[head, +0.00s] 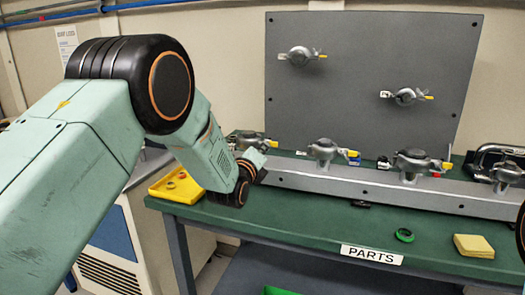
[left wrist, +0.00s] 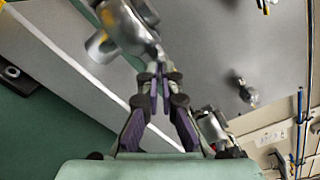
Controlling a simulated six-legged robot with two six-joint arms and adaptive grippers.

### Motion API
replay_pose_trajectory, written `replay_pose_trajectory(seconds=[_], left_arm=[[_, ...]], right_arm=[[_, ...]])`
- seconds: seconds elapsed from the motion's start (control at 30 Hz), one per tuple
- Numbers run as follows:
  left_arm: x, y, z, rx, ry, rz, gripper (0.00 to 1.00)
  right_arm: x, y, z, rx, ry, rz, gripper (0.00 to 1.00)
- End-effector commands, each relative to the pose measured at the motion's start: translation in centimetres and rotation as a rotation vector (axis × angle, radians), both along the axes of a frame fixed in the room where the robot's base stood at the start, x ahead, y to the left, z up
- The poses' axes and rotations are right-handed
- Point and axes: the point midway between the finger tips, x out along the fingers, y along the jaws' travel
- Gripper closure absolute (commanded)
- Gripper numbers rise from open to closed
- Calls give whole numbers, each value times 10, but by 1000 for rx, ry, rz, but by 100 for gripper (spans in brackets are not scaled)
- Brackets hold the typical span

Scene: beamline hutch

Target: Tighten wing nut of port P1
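Several clamped ports line the grey rail (head: 370,186): one at far left (head: 248,142) partly behind my arm, then others (head: 323,150) and (head: 413,163) to its right. I cannot read which is P1. My left gripper (left wrist: 163,85) reaches the rail's left part; in the head view my own wrist hides its fingers. In the left wrist view its fingertips are nearly together at the edge of a metal clamp (left wrist: 125,28). Whether a wing nut lies between them is hidden. A second clamp (left wrist: 212,128) shows beside the right finger. My right gripper is out of view.
A grey panel (head: 370,125) behind the bench carries two more ports, upper left (head: 300,56) and lower right (head: 405,96). A yellow tray (head: 176,187) stands at the bench's left.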

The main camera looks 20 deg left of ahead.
Motion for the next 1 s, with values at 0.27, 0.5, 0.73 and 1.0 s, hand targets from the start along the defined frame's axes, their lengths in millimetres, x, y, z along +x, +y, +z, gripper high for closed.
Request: replay_pose_trajectory(seconds=[0.27, 0.5, 0.73, 1.0], left_arm=[[0, 0, -1, -1, 2, 1, 87], [-3, 0, -1, -1, 2, 0, 87], [-28, 1, 0, -1, 2, 0, 87], [-70, 3, 0, -1, 3, 1, 87]], right_arm=[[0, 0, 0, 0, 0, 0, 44], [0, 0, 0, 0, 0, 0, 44], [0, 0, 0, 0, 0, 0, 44], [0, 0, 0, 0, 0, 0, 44]])
